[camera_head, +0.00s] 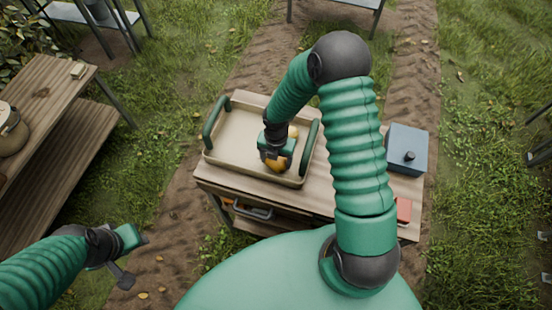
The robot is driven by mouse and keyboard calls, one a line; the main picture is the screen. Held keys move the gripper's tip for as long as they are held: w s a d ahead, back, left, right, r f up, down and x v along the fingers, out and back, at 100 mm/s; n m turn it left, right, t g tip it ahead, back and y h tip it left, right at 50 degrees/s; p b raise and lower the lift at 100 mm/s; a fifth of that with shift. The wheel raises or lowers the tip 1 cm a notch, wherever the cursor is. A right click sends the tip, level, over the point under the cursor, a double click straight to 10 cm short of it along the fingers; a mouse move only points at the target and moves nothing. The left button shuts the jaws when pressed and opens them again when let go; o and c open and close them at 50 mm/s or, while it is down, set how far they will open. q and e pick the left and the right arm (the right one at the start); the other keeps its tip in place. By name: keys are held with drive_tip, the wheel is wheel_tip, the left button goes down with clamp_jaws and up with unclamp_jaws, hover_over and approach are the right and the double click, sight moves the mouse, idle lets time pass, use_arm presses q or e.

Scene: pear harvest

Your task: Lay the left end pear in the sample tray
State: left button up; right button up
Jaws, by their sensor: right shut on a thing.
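The sample tray (226,153) is a shallow beige tray with dark green handles, standing on a wooden table. My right gripper (277,160) points down over the right part of the tray and is shut on an orange-yellow pear (279,166). The gripper hides the top of this pear, and I cannot tell whether it touches the tray floor. A second yellow pear (293,131) shows just behind the gripper, partly hidden by it. My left gripper (133,262) is open and empty, low at the left, well away from the table.
A blue-grey box (407,149) with a dark knob and a red item (403,210) are at the table's right. My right arm hides part of the table. A wooden bench (58,110) with a tan pot (11,130) stands at the left. The tray's left part is clear.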

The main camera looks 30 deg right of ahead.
drive_tip(key=o, duration=1.6)
wheel_tip(320, 180, up, 17)
drive_tip(key=p, duration=0.1)
drive_tip(key=s+a+f+m+t+b, duration=0.1)
drive_tip(key=s+a+m, duration=0.2)
drive_tip(key=m, duration=1)
drive_tip(key=s+a+m+t+b, duration=0.1)
drive_tip(key=s+m, duration=0.5)
drive_tip(key=m, duration=0.7)
drive_tip(key=shift+a+f+t+b, duration=0.35)
drive_tip(key=shift+a+b, duration=0.1)
drive_tip(key=shift+a, duration=0.5)
